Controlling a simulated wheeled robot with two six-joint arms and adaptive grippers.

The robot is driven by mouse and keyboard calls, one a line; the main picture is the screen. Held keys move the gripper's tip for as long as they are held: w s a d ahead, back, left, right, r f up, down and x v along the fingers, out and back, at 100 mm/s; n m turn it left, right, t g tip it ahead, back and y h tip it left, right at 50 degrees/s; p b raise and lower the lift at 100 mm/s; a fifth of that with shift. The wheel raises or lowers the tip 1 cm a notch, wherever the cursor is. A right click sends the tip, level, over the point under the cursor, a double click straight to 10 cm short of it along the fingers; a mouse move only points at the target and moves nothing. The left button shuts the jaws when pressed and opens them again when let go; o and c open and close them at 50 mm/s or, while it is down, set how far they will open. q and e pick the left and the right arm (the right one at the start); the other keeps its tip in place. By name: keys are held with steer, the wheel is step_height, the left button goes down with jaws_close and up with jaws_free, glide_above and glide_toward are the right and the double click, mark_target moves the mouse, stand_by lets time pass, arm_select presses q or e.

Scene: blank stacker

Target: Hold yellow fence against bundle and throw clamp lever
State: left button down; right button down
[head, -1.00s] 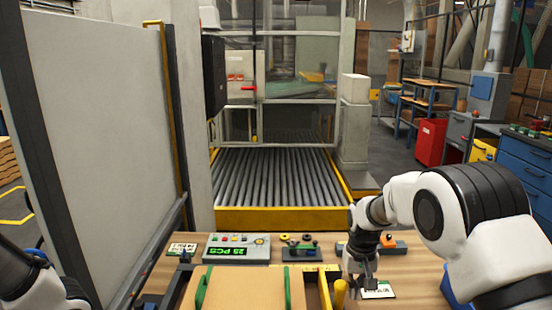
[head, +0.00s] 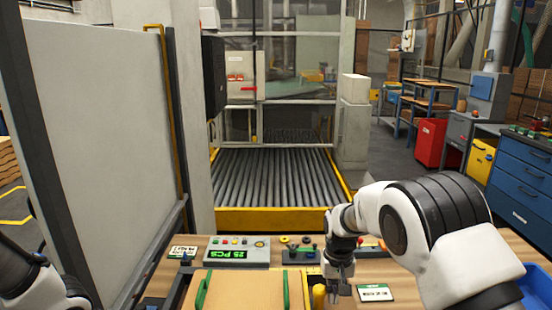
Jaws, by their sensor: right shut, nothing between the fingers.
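The bundle (head: 245,291) is a stack of tan cardboard with green straps, at the bottom middle of the head view. The yellow fence (head: 313,270) shows as a narrow yellow edge along the bundle's right side. A short yellow post (head: 319,295) stands beside it. My right gripper (head: 340,293) points down, shut and empty, just right of the yellow post; I cannot tell whether they touch. My right arm covers most of the dark bar behind it, so I cannot make out the clamp lever. My left gripper is out of view.
A control box (head: 238,251) with a green display stands behind the bundle. A white card (head: 376,292) lies right of my right gripper. A blue bin (head: 510,284) is at the lower right. A grey panel (head: 105,150) walls off the left; a roller conveyor (head: 270,178) lies beyond.

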mark_target(318, 288)
steer(key=shift+a+p, duration=0.6)
steer(key=shift+a, duration=1.35)
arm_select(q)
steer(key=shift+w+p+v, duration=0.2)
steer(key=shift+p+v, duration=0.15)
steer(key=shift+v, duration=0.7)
arm_select(e)
steer(key=shift+a, duration=0.15)
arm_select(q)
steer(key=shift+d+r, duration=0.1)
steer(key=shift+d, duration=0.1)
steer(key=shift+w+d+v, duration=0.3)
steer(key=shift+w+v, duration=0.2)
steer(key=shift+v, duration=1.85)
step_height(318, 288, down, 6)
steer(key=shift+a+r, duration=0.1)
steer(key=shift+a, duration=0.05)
